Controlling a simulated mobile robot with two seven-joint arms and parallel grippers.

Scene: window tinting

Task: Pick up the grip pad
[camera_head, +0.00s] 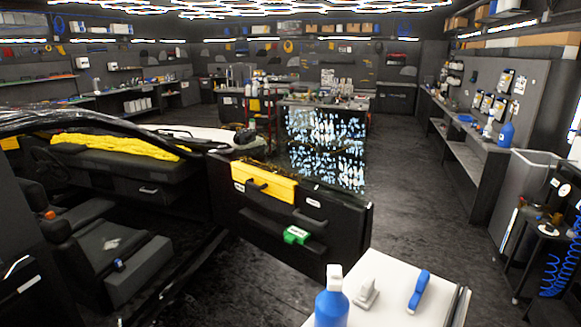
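I cannot tell for sure which item is the grip pad. On the white-topped table (385,312) at the bottom stand a blue bottle with a white cap (332,305), a small grey-white tool (366,292) and a blue tool with a long shape (419,289). A yellow piece (266,182) lies along the door's upper part. Neither of my grippers shows in this view.
The car's dark seats (105,250) and a yellow cloth (115,145) are at left. The open door stands beside the white-topped table. A workbench (470,150) and a small black stand (530,255) line the right side. Dark floor (425,205) is clear between.

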